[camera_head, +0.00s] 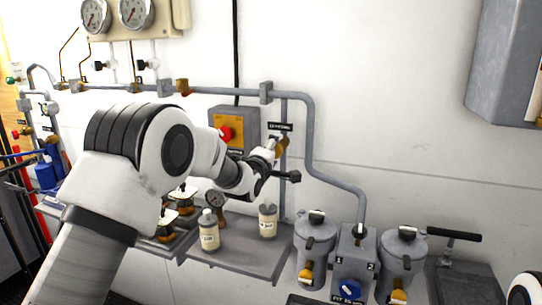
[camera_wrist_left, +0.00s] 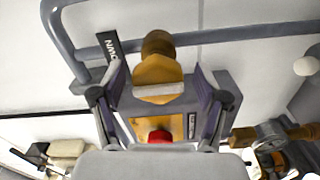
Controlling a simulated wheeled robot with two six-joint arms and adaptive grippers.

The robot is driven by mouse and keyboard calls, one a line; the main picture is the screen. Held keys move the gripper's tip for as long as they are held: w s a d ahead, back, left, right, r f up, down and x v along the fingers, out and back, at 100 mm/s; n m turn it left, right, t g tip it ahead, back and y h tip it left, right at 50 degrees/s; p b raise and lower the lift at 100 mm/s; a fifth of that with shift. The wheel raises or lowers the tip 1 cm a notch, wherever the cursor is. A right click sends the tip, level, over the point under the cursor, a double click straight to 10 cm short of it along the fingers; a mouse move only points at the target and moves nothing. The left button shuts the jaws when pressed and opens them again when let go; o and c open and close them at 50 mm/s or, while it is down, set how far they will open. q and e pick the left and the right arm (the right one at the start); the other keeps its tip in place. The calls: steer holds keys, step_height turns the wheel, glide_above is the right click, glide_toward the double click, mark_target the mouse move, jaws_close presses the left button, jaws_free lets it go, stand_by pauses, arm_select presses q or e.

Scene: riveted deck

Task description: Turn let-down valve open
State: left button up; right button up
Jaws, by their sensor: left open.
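The let-down valve is a brass fitting (camera_head: 284,146) on a thin vertical grey pipe, beside a small black label (camera_head: 281,127), in the head view. My left gripper (camera_head: 284,161) is at the valve and partly hides it. In the left wrist view, the brass valve (camera_wrist_left: 158,72) with a pale band on its near end lies between the two spread fingers of my left gripper (camera_wrist_left: 161,88). A gap shows on both sides, so the fingers look open and apart from it. The label, ending in "OWN" (camera_wrist_left: 110,47), is left of the valve there.
A grey box with an orange plate and red button (camera_head: 226,134) is left of the valve. Two bottles (camera_head: 208,230) (camera_head: 268,220) stand on a grey shelf (camera_head: 240,262) below. Grey canisters (camera_head: 315,250) (camera_head: 402,262) stand to the right. A grey pipe (camera_head: 312,140) bends down nearby.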

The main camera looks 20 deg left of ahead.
arm_select(q)
steer(key=s, duration=1.1)
steer(key=shift+s+a, duration=0.15)
steer(key=shift+s, duration=0.2)
steer(key=s+f+g, duration=0.2)
steer(key=f, duration=1)
steer(key=s+f+g, duration=0.2)
steer(key=f+g, duration=0.1)
steer(key=f, duration=0.9)
steer(key=s+f+g, duration=0.3)
steer(key=s+f, duration=0.6)
steer(key=f, duration=0.4)
steer(key=s+a+f+m+g, duration=0.1)
steer(key=s+f+m+g, duration=0.2)
steer(key=s+f, duration=0.5)
steer(key=s+f+m+g, duration=0.2)
steer(key=s+f+g, duration=0.15)
steer(key=s, duration=0.75)
steer(key=s+m+g, duration=0.3)
steer(key=s+m, duration=0.7)
steer(key=s, duration=0.2)
steer(key=shift+f, duration=0.2)
